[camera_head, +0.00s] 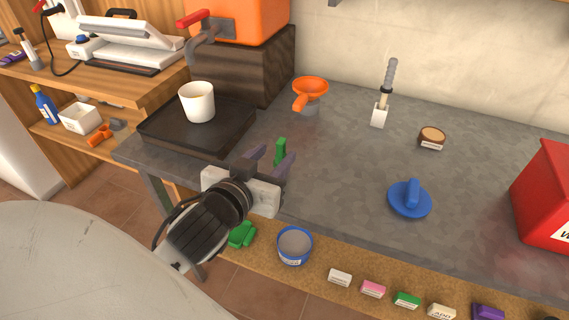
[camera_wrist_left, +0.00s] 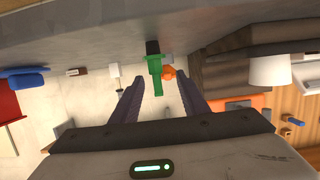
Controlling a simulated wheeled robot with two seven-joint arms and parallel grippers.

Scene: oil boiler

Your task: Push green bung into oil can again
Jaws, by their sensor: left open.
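A small upright green piece (camera_head: 281,150), which looks like the green bung, stands on the grey counter. In the left wrist view the green piece (camera_wrist_left: 156,68) shows between my finger tips, with a dark part at its counter end. My left gripper (camera_head: 270,160) is open, its two dark fingers reaching towards the green piece; I cannot tell whether they touch it. The open fingers also show in the left wrist view (camera_wrist_left: 160,82). I cannot make out an oil can for certain. My right gripper is not in view.
A white cup (camera_head: 198,101) stands on a black tray (camera_head: 170,137) under the orange boiler (camera_head: 245,20). An orange funnel (camera_head: 311,90), a blue lidded piece (camera_head: 409,199) and a red box (camera_head: 548,200) are on the counter. The counter's middle is clear. Blocks line the lower shelf.

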